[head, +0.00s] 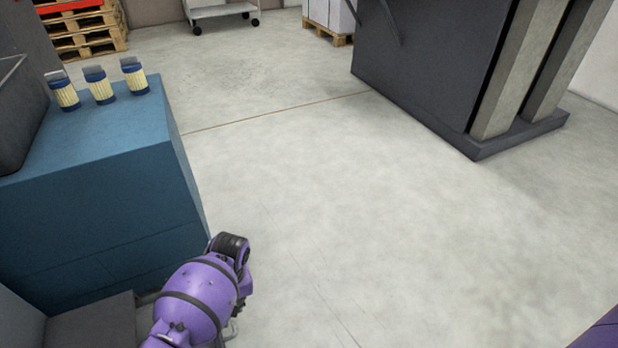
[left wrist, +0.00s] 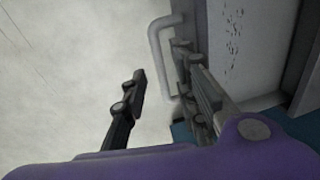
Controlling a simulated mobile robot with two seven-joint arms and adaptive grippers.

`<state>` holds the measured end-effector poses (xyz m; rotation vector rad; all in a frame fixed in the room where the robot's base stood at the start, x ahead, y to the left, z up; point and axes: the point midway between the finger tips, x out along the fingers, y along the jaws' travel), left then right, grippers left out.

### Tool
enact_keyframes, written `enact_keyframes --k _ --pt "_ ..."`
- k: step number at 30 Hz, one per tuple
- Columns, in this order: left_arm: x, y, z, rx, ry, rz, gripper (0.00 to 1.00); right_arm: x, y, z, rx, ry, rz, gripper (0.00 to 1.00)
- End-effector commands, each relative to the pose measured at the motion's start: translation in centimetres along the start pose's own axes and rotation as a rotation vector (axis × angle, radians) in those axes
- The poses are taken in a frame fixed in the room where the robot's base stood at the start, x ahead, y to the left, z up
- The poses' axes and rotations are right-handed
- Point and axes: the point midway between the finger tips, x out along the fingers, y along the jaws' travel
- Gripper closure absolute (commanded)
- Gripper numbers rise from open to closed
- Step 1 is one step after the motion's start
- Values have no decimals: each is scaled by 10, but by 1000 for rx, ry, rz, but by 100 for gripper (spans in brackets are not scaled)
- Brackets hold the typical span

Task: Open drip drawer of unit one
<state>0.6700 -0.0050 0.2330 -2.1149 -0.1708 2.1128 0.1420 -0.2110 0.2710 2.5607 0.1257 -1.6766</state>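A blue cabinet (head: 100,190) stands at the left of the head view; I cannot read which unit it is. In the head view, my purple left arm hides most of this gripper. My right gripper is out of view.
Several dark-capped, cream-bodied cartridges (head: 101,88) stand on the cabinet top beside a dark bin (head: 20,120). A dark grey surface (head: 95,325) lies low at the cabinet's foot. The floor (head: 380,220) right of it is clear. A large dark machine (head: 435,60) stands at the back right.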

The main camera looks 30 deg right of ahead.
Motion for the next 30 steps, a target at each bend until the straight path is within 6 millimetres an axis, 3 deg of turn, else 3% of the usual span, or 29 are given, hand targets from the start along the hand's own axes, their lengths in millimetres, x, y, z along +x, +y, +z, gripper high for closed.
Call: enact_keyframes --k 6,12,18,30 --pt "-49 0 -1 1 2 2 73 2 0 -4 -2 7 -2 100" --pt "-78 0 0 1 0 0 73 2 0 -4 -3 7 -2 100" --pt "-88 0 0 0 -1 -1 73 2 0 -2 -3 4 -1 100" --pt "-88 0 0 0 -1 -1 73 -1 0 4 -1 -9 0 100"
